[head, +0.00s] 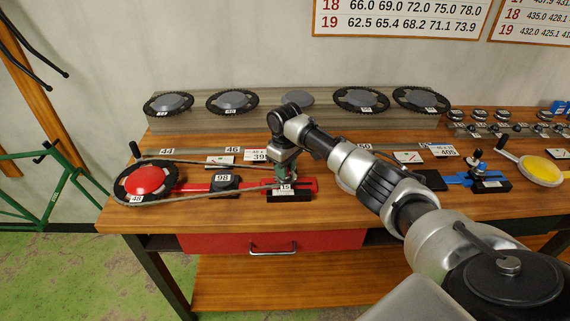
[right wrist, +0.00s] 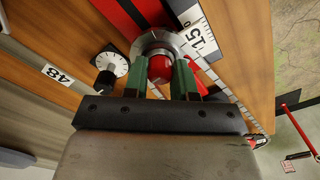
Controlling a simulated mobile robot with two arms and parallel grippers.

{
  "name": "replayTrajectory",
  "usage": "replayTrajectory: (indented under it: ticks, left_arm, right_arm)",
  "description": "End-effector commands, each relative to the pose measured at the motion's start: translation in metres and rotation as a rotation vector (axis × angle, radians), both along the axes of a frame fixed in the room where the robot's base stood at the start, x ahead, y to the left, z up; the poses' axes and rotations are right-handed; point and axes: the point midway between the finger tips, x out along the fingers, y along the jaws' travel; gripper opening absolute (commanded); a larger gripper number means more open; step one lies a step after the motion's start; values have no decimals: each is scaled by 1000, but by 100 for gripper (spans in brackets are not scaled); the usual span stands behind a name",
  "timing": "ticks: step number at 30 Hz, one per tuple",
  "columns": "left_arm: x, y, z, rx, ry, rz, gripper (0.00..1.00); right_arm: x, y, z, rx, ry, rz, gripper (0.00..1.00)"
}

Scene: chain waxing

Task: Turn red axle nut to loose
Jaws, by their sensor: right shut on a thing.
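The red axle nut (right wrist: 160,68) sits at the centre of a round grey metal part (right wrist: 158,40) in the right wrist view. My right gripper (right wrist: 160,84) has its two green fingers on either side of the nut and is shut on it. In the head view my right gripper (head: 286,172) points down over the red axle carriage (head: 304,186) labelled 15, and the nut is hidden behind it. My left gripper is not in view.
A chain (head: 215,193) runs from the chainring with a red centre (head: 146,181) to the axle under my gripper. A black block labelled 98 (head: 224,183) stands between them. Several chainrings stand along the back rack (head: 200,120). A blue fixture (head: 458,179) lies to the right.

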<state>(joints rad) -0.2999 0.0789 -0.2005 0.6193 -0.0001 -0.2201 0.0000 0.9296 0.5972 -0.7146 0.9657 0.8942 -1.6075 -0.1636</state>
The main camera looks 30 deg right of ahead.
Motion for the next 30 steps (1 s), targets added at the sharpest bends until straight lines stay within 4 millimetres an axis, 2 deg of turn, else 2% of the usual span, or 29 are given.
replayTrajectory:
  ticks: [3,12,30]
  left_arm:
    - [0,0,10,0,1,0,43]
    - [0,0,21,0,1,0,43]
    - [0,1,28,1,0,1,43]
  right_arm:
    - [1,0,4,2,-2,110,2]
    - [1,0,3,1,-3,395,2]
    - [2,1,2,0,-7,965,2]
